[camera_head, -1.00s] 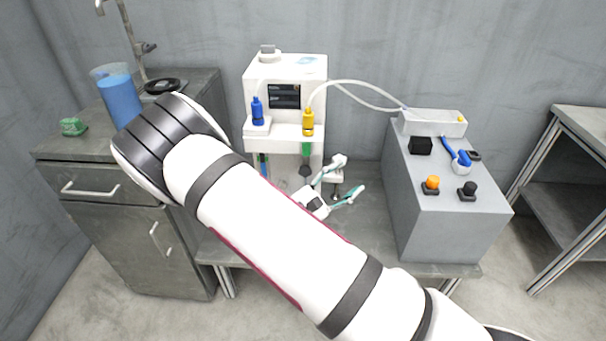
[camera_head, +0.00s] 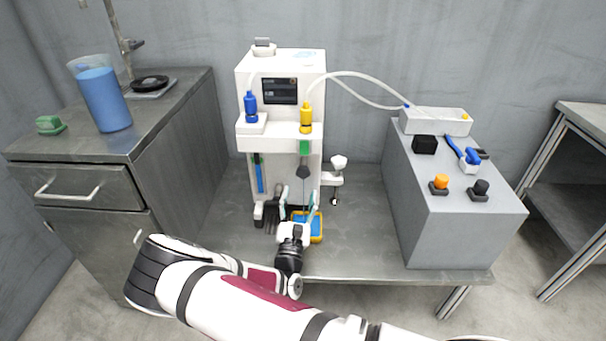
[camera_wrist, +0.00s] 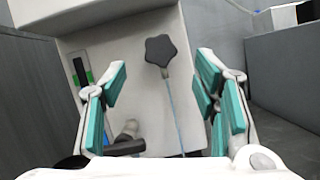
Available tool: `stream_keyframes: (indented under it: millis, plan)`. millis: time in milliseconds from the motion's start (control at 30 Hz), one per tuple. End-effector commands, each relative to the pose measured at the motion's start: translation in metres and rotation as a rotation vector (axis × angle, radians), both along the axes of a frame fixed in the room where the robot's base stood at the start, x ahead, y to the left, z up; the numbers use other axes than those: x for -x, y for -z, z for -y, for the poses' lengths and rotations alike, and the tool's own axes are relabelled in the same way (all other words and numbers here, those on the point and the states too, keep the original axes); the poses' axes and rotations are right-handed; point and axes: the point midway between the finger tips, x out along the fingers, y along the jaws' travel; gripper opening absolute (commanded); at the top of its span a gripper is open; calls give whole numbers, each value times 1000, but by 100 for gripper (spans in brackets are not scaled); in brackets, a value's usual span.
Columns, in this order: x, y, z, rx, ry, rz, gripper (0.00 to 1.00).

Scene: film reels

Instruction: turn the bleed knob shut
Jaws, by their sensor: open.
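A black star-shaped knob (camera_head: 303,171), which looks like the bleed knob, sits on the front of the white machine (camera_head: 283,130), below its shelf. In the wrist view the knob (camera_wrist: 160,50) shows ahead of the fingers, near the middle of the gap. A thin bluish line runs down from it. My gripper (camera_head: 299,201) is open, with teal-padded fingers pointing toward the machine. In the wrist view my gripper (camera_wrist: 162,82) has nothing between its fingertips, and the knob is apart from both. Whether the knob is open or shut cannot be told.
A blue and yellow tray (camera_head: 316,228) lies on the bench by my gripper. A white jointed part (camera_head: 335,178) stands right of the knob. A grey box (camera_head: 452,220) with an orange knob (camera_head: 441,182) and a black knob (camera_head: 480,188) stands right.

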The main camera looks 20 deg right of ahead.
Motion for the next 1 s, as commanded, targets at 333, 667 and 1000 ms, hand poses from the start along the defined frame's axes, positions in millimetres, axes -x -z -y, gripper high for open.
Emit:
stream_keyframes:
  millis: [333,667,1000]
  plan:
    - [-55,-23,24,0,1,3,55]
    - [-73,-32,33,0,1,1,55]
    - [-73,-33,32,0,1,1,30]
